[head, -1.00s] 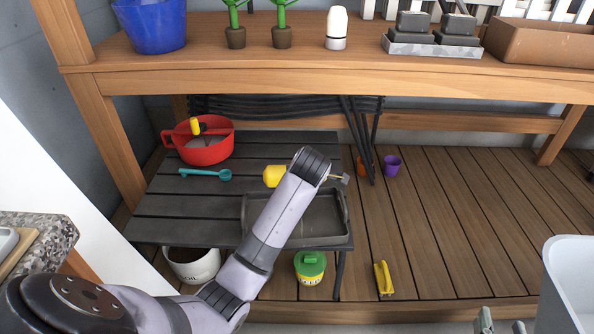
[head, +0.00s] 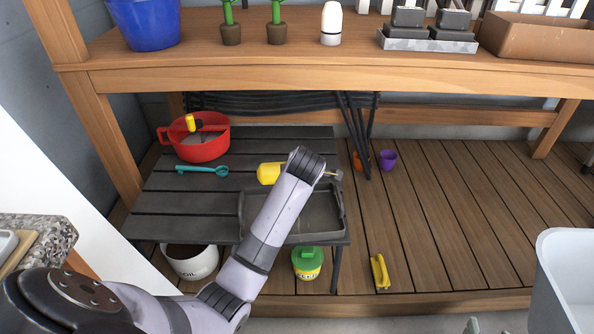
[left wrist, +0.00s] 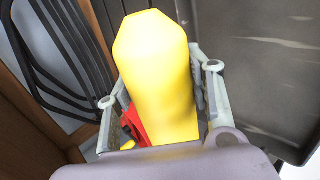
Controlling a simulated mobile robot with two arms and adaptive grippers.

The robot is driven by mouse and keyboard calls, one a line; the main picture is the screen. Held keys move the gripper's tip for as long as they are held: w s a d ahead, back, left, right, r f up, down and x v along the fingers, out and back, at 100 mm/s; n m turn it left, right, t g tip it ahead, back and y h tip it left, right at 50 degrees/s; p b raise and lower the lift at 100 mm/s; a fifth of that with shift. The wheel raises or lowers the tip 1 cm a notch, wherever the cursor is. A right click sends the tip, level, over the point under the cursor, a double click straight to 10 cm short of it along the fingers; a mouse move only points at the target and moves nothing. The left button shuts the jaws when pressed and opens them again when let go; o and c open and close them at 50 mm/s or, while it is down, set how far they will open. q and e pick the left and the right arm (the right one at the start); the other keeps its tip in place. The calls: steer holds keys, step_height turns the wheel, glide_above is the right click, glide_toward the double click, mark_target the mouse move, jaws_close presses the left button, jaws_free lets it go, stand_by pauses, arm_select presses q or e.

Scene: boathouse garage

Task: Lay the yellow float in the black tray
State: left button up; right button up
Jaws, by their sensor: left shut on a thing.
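The yellow float (head: 268,174) is held above the dark slatted table, behind the back left part of the black tray. In the left wrist view the float (left wrist: 158,75) sits between the two fingers of my left gripper (left wrist: 160,95), which is shut on it. In the head view my left forearm hides most of that gripper. The black tray (head: 320,212) lies at the table's right end and looks empty where it shows; my arm crosses it. The tray (left wrist: 265,75) also shows right of the float in the wrist view. My right gripper (head: 488,328) barely shows at the bottom edge, fingertips apart.
A red pot (head: 212,148) and a teal spoon (head: 203,170) are on the slatted table (head: 180,215). Folded black chair frames (head: 270,103) lean behind it. A white soil bucket (head: 190,262) and a green-lidded tub (head: 307,264) stand below. A wooden workbench (head: 320,78) overhangs the back.

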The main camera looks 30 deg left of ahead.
arm_select(q)
step_height(320, 180, down, 4)
steer(key=shift+b, duration=0.85)
steer(key=shift+f, duration=0.65)
steer(key=shift+f+b, duration=0.45)
steer(key=shift+f, duration=0.9)
arm_select(e)
step_height(320, 180, up, 14)
steer(key=w+a+t+y, duration=0.1)
steer(key=a+t+y, duration=0.1)
steer(key=t, duration=0.6)
steer(key=shift+w+a+f+y, duration=0.15)
steer(key=shift+w+f+y, duration=0.1)
steer(key=shift+w+y, duration=0.05)
arm_select(q)
steer(key=o, duration=1.3)
steer(key=shift+s, duration=0.1)
